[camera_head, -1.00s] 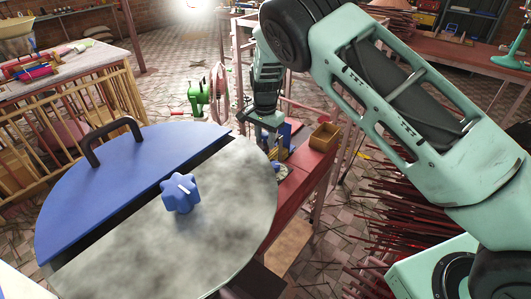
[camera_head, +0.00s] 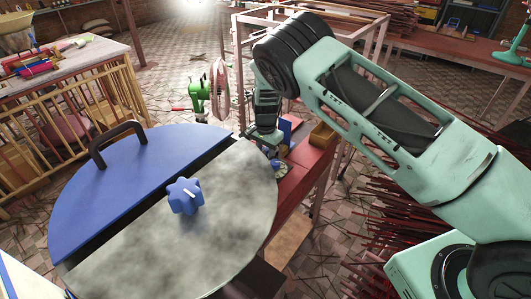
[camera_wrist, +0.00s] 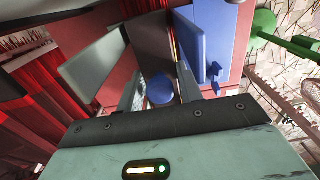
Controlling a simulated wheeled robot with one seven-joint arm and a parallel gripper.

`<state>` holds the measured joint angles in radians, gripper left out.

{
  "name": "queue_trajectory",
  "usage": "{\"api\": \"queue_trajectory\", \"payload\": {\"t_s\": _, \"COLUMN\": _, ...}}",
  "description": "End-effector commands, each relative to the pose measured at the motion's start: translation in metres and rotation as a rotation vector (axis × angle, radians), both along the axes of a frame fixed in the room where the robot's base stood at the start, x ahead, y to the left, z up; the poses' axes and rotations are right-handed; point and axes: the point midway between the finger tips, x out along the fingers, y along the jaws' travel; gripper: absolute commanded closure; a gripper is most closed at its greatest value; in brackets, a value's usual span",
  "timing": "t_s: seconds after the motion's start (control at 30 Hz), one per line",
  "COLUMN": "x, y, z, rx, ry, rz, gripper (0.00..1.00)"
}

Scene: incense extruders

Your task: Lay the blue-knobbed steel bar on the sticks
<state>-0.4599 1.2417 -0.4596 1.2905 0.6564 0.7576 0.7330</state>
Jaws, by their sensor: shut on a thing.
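My gripper (camera_wrist: 160,92) is shut on the blue knob (camera_wrist: 160,88), which shows between the two fingers in the wrist view. A dark grey flat piece (camera_wrist: 152,45), apparently the steel bar, shows beyond the knob. In the head view my gripper (camera_head: 268,147) is low over the near end of the red bench (camera_head: 298,178). Small blue and grey parts show just below it, too small to tell apart. Red stick-like strips (camera_wrist: 45,60) show at the left of the wrist view. I cannot tell whether the bar touches any sticks.
A large round blue-and-grey lid (camera_head: 120,255) with a handle and blue knob fills the near left. A wooden box (camera_head: 322,136) stands on the bench. Blue upright parts (camera_wrist: 210,45) stand close to the right finger. Many red sticks (camera_head: 390,225) lie at the right.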

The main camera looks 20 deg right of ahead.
Motion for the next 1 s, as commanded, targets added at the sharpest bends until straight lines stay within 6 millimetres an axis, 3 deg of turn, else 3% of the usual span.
{"api": "queue_trajectory", "payload": {"t_s": 0.07, "x": 0.001, "y": 0.000, "z": -0.002, "rx": 0.000, "ry": -0.002, "rz": 0.000, "gripper": 1.00}}
{"api": "queue_trajectory", "payload": {"t_s": 0.1, "x": 0.000, "y": 0.000, "z": -0.002, "rx": 0.000, "ry": 0.000, "rz": 0.000, "gripper": 0.53}}
{"api": "queue_trajectory", "payload": {"t_s": 0.13, "x": 0.000, "y": 0.000, "z": -0.002, "rx": 0.000, "ry": 0.000, "rz": 0.000, "gripper": 0.45}}
{"api": "queue_trajectory", "payload": {"t_s": 0.17, "x": 0.000, "y": 0.000, "z": -0.002, "rx": 0.000, "ry": 0.000, "rz": 0.000, "gripper": 0.42}}
{"api": "queue_trajectory", "payload": {"t_s": 0.57, "x": 0.001, "y": 0.000, "z": 0.006, "rx": 0.001, "ry": -0.001, "rz": 0.000, "gripper": 0.42}}
{"api": "queue_trajectory", "payload": {"t_s": 1.0, "x": 0.000, "y": 0.001, "z": 0.090, "rx": 0.002, "ry": -0.003, "rz": 0.000, "gripper": 0.42}}
